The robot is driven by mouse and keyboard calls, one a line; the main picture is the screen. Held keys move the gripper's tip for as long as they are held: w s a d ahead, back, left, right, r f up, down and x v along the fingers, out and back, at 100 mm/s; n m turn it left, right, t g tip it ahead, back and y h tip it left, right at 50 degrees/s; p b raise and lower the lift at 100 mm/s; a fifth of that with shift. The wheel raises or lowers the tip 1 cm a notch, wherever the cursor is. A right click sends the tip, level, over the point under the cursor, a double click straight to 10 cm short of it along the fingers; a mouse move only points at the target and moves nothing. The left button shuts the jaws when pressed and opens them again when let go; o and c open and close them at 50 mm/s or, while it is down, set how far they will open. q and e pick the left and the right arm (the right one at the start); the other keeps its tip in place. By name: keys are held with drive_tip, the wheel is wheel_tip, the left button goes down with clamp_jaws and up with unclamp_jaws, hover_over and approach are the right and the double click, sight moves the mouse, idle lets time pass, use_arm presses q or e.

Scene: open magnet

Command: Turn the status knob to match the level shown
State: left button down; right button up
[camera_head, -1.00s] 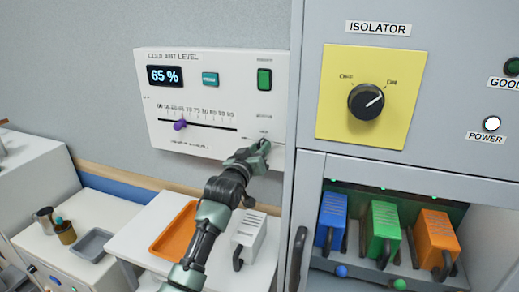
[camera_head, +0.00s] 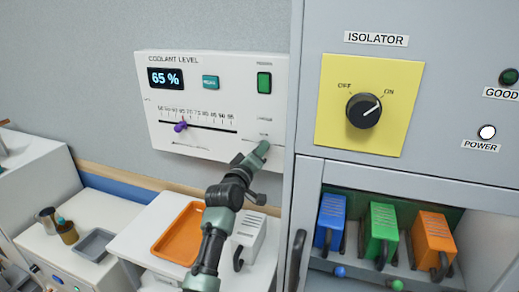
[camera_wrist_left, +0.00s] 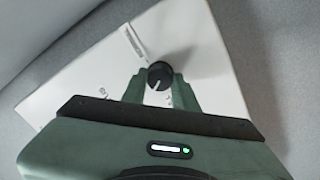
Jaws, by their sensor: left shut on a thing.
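The coolant level panel (camera_head: 215,125) is a white box on the wall. Its display (camera_head: 165,78) reads 65 %. A purple slider handle (camera_head: 180,127) sits on the scale near the 65 mark. My left gripper (camera_head: 259,151) is at the panel's lower right corner, hiding what is there in the head view. In the left wrist view, a small round black status knob (camera_wrist_left: 159,74) with a pale pointer line sits between the fingers of my left gripper (camera_wrist_left: 160,82), which is shut on it. The small labels around the knob are too blurred to read. My right gripper is not in view.
A grey cabinet at right carries the black isolator knob (camera_head: 363,110) on a yellow plate (camera_head: 335,135). Blue, green and orange blocks stand in its open bay. Below the panel, an orange tray (camera_head: 178,236) and a white handled block (camera_head: 250,232) are near my arm.

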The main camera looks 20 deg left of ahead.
use_arm(q)
drive_tip(key=shift+n+y+p, duration=0.3)
drive_tip(key=shift+n+p, duration=1.15)
drive_tip(key=shift+n, duration=2.85)
drive_tip(key=shift+f, duration=0.1)
drive_tip(key=c, duration=1.1)
unclamp_jaws()
